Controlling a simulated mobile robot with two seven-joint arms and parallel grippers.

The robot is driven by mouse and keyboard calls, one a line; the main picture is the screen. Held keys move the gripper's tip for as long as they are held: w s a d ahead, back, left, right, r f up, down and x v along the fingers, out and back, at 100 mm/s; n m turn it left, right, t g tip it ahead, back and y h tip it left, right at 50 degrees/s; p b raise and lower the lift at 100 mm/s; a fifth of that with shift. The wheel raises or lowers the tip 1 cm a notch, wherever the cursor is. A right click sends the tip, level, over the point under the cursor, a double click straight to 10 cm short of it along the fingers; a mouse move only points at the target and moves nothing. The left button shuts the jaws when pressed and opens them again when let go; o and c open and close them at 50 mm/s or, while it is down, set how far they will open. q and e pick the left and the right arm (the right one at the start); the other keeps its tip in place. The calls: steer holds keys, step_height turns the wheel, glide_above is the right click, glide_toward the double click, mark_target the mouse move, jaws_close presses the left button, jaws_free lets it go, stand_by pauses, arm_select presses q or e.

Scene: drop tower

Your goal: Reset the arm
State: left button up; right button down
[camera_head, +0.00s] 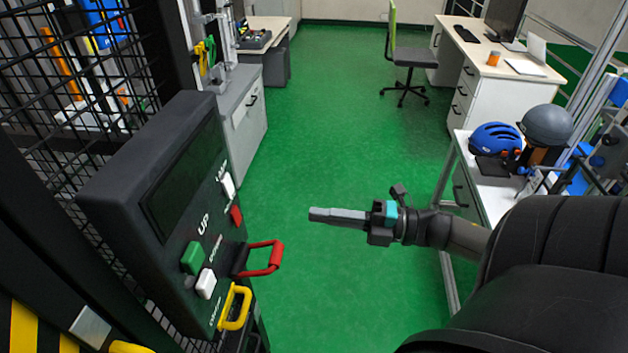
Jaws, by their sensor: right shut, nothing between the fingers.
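My right gripper (338,217) is shut and empty. It points left in mid-air over the green floor, to the right of the black control panel (160,190) and apart from it. My right arm comes in from the lower right. The panel carries a green button (194,257), white buttons (206,283), a red switch (236,215), a red handle (268,259) and a yellow handle (236,307). The word UP shows on its face. My left gripper is not in view.
A black mesh fence (75,60) stands behind the panel at the left. A workbench (492,195) with a blue helmet (495,138) and a grey helmet (547,125) stands at the right. A desk and a chair (410,57) stand at the back. The green floor (330,120) between is clear.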

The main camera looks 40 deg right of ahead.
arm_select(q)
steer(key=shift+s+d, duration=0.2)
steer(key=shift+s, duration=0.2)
arm_select(e)
steer(key=s+d+f+m+g+h+b, duration=0.15)
steer(key=f+m+h, duration=0.3)
steer(key=f, duration=0.75)
steer(key=s+d+f+m+h+b, duration=0.25)
steer(key=f+m, duration=0.35)
steer(key=f, duration=0.5)
steer(key=s+d+f+m+h+b, duration=0.25)
steer(key=f+m+h, duration=0.3)
steer(key=f, duration=0.65)
steer(key=s+a+f+m+g+b, duration=0.2)
steer(key=s+a+f+g, duration=0.15)
steer(key=f, duration=0.45)
steer(key=s+a+f+m+g+b, duration=0.25)
steer(key=s+f, duration=0.25)
steer(key=f, duration=0.3)
arm_select(q)
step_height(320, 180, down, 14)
steer(key=b, duration=0.3)
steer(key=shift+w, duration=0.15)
arm_select(e)
steer(key=s+a+f+m+g, duration=0.3)
steer(key=s+a+f+g, duration=0.2)
steer(key=s+a+f, duration=0.5)
steer(key=s+a, duration=0.2)
steer(key=s, duration=0.2)
